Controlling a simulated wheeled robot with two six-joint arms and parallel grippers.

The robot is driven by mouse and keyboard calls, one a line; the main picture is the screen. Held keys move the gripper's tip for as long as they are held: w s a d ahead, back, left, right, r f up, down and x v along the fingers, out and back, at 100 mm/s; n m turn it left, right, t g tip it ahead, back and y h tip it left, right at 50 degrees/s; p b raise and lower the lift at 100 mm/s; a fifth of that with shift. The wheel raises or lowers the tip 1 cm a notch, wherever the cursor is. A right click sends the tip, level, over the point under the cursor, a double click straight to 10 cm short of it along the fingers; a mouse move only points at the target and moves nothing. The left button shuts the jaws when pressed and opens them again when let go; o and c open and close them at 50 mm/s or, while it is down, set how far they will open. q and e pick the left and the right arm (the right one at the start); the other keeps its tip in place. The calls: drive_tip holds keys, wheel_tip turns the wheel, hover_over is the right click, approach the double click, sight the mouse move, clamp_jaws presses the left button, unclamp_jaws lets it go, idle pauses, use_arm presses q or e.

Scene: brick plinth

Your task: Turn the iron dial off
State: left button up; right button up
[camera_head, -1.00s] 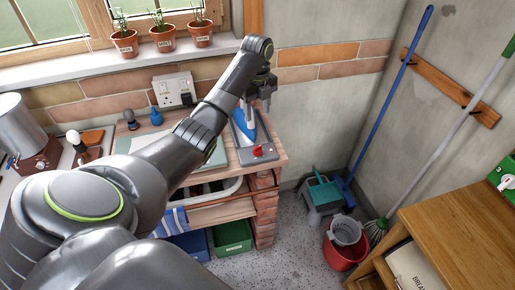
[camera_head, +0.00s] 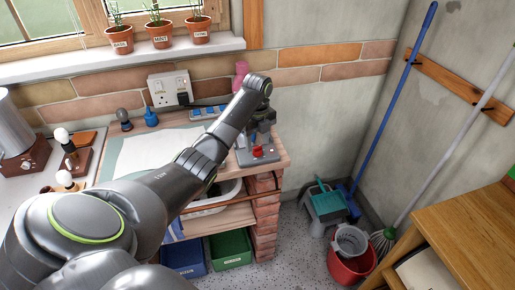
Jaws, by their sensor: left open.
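The red dial (camera_head: 257,152) sits on the front of a grey iron stand (camera_head: 270,157) at the right end of the brick-sided worktop. The iron is mostly hidden behind my left arm and gripper; only a little blue shows. My left gripper (camera_head: 262,128) is open and points down just above and behind the dial. I cannot tell whether its fingers touch anything. My right gripper is not in view.
A pale mat (camera_head: 145,152) covers the middle of the worktop. A red bucket (camera_head: 350,265) is on the floor at right.

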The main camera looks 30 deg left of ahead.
sight(257, 150)
use_arm(q)
drive_tip(key=shift+f, duration=1.25)
drive_tip(key=c, duration=1)
drive_tip(key=shift+o, duration=0.2)
drive_tip(key=shift+r+n+p, duration=0.2)
drive_tip(key=shift+n+p, duration=0.5)
drive_tip(key=shift+p, duration=0.3)
drive_tip(key=n+p, duration=0.4)
drive_tip(key=shift+r, duration=0.1)
drive_tip(key=n+p, duration=0.3)
drive_tip(key=n, duration=0.1)
drive_tip(key=shift+n, duration=0.3)
drive_tip(key=shift+f+n+p, duration=0.2)
drive_tip(key=shift+n+p, duration=0.9)
drive_tip(key=shift+n, duration=0.8)
